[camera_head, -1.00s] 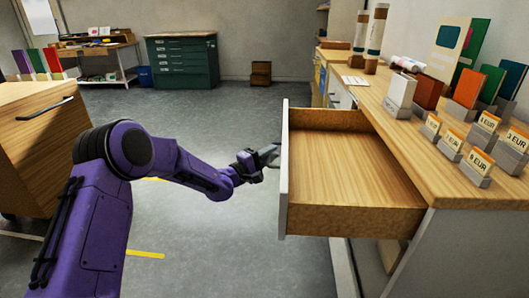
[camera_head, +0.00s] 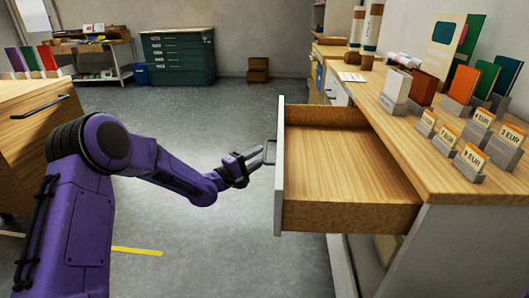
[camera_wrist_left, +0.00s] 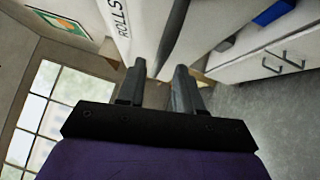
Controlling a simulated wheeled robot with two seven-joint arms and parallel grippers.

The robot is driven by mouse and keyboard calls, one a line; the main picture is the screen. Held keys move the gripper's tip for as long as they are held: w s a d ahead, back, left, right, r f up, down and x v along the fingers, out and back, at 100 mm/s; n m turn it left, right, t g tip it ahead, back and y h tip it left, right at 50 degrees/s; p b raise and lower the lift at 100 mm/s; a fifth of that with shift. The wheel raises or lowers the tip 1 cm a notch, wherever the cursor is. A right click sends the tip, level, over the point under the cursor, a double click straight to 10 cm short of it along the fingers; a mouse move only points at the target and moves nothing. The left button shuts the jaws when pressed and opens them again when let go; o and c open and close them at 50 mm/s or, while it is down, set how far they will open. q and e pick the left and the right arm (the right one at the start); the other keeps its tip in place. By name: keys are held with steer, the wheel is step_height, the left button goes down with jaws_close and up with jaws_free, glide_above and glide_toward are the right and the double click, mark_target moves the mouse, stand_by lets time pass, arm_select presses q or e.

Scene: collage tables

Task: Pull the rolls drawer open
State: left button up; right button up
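The rolls drawer (camera_head: 350,165) stands pulled well out of the wooden-topped counter, its inside empty. Its pale front (camera_head: 279,175) faces left and carries a dark handle (camera_head: 270,152). In the left wrist view the white drawer front (camera_wrist_left: 117,25) shows the word ROLLS. My left gripper (camera_head: 252,158) is just left of the handle. Its two fingers are apart in the wrist view (camera_wrist_left: 160,70), with nothing seen held between them. The fingertips appear clear of the handle, though a light touch cannot be ruled out. My right gripper is not in view.
The counter top (camera_head: 440,170) holds price-card stands (camera_head: 472,163), coloured cards and tubes. A wooden cabinet (camera_head: 40,140) with a handle stands at the left. A green drawer chest (camera_head: 180,58) stands at the back. The grey floor (camera_head: 230,110) between them is clear.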

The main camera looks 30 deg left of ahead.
arm_select(q)
steer(key=v, duration=0.6)
steer(key=shift+s, duration=0.35)
steer(key=shift+a+f, duration=0.1)
steer(key=shift+a, duration=0.05)
